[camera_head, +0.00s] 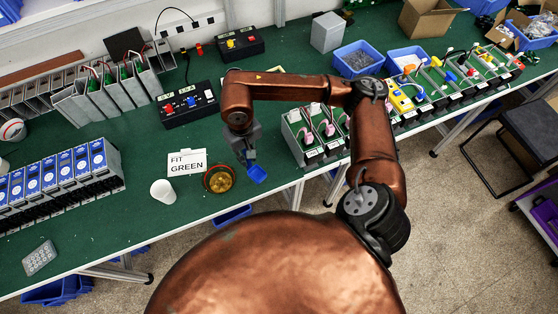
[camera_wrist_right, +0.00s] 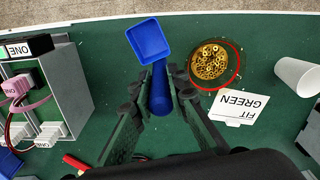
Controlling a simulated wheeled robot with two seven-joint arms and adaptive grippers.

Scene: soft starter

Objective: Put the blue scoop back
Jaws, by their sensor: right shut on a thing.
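The blue scoop (camera_head: 257,173) has a square, open pan and a handle. My right gripper (camera_head: 248,154) is shut on its handle at the table's front edge. In the right wrist view the scoop's pan (camera_wrist_right: 149,40) sticks out beyond the fingertips (camera_wrist_right: 160,78), and the handle runs back between the fingers. The pan looks empty. Whether the scoop touches the table is unclear. My left gripper is not in view.
A red-rimmed dish of brass parts (camera_head: 219,180) is beside the scoop. A FIT GREEN card (camera_head: 187,162) and a white cup (camera_head: 163,192) stand to the left. Grey modules (camera_head: 316,133) stand to the right. Two blue bins (camera_head: 355,58) (camera_head: 407,58) are at the back.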

